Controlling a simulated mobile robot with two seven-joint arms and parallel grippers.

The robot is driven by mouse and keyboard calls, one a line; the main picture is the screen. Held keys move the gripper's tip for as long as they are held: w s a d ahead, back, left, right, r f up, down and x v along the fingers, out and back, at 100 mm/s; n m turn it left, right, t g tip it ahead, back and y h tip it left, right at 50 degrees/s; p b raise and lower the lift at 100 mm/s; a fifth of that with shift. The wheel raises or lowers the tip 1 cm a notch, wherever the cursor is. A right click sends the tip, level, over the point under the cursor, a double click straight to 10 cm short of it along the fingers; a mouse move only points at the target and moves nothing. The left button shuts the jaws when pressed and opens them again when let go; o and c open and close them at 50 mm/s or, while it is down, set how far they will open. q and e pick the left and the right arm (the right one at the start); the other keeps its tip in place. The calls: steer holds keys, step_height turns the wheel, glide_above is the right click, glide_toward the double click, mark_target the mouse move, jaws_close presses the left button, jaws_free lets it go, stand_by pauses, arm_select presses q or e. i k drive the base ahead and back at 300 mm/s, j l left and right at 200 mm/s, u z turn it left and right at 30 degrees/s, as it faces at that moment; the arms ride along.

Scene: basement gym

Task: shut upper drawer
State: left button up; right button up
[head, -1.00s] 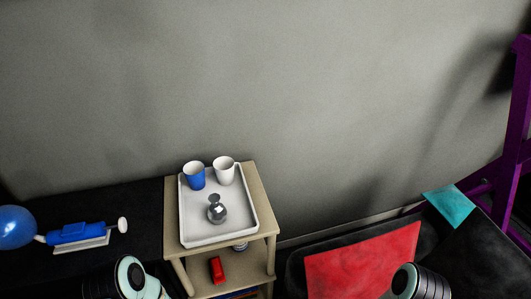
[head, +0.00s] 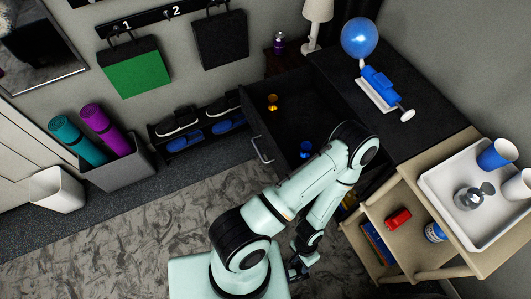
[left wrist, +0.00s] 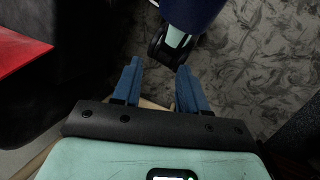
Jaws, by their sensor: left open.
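The upper drawer (head: 253,122) is black and stands pulled out from the black cabinet (head: 425,128) in the head view. Its pale bar handle (head: 262,150) is on the front facing left. A gold item (head: 272,101) and a blue item (head: 306,148) are inside it. My left arm reaches across the drawer's near end and hides part of it. My left gripper (head: 298,270) hangs low, below and apart from the drawer front. In the left wrist view its blue fingers (left wrist: 158,88) are spread with nothing between them. My right gripper is not in view.
A blue balloon (head: 360,37) and blue pump (head: 379,82) sit on the cabinet. A wooden stand (head: 455,245) holds a white tray (head: 432,190) at right. A shoe rack (head: 160,150) and grey bin (head: 135,168) are at left. Carpet (head: 130,240) is open in front.

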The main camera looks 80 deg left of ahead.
mark_target(311, 111)
steer(key=u, duration=2.75)
steer(key=i+l, duration=0.05)
